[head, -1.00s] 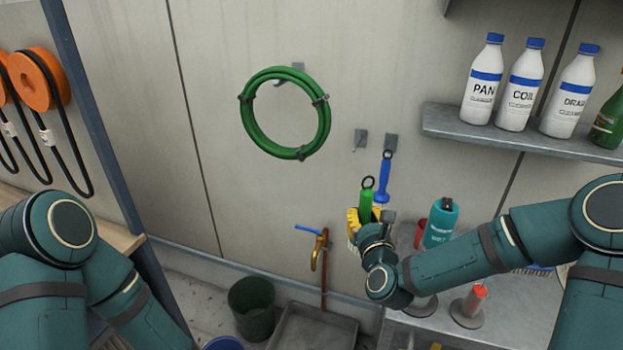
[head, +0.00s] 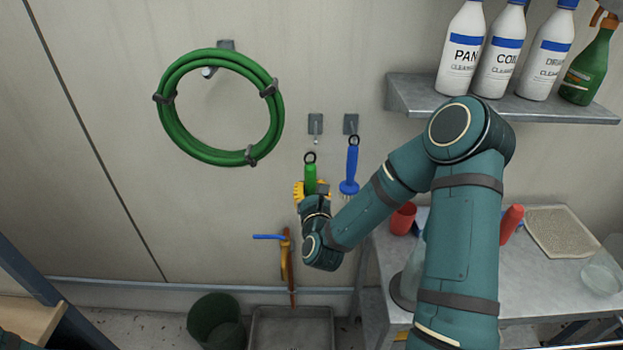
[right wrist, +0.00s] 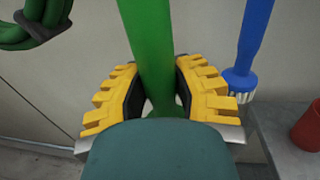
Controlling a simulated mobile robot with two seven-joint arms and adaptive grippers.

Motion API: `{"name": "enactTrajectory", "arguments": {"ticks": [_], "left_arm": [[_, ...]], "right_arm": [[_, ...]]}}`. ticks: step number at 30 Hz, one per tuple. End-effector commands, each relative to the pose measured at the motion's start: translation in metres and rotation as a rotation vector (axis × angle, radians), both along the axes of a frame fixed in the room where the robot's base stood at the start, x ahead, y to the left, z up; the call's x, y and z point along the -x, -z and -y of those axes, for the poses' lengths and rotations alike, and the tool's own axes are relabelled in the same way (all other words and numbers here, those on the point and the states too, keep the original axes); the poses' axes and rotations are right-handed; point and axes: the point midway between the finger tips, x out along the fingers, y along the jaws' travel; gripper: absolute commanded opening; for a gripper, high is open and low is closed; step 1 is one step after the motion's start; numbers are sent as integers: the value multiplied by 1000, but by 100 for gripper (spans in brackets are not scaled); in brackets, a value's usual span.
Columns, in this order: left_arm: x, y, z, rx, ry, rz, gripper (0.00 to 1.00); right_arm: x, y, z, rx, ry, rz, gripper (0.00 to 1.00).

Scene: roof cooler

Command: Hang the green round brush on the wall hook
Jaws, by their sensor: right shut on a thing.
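The green round brush (head: 310,174) is upright, its green handle ending in a dark ring at the top. My right gripper (head: 312,190), with yellow toothed pads, is shut on its handle. In the right wrist view the green handle (right wrist: 148,50) stands between the two pads of the gripper (right wrist: 160,98); the brush's lower end is hidden. The bare wall hook (head: 315,126) is just above the ring, with a small gap between them in the head view. My left gripper is not in view.
A blue brush (head: 351,165) hangs on the neighbouring hook (head: 351,124), close to the right. A green hose coil (head: 190,148) hangs at the left. A shelf with bottles (head: 465,108) is at the upper right. A tap (head: 285,255) is below, and a metal table (head: 520,272) is at the right.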

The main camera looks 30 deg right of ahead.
Motion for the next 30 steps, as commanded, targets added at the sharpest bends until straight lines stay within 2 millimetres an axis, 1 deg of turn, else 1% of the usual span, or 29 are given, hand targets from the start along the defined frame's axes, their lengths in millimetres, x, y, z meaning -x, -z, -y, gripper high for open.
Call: {"name": "enactTrajectory", "arguments": {"ticks": [1,3,8,30], "left_arm": [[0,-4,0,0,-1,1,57],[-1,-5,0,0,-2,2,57],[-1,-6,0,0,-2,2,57],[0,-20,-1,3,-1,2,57]], "right_arm": [[3,-2,6,2,17,2,0],[4,-2,10,2,29,3,0],[0,0,14,2,31,3,0],[-34,3,34,3,29,3,0]]}}
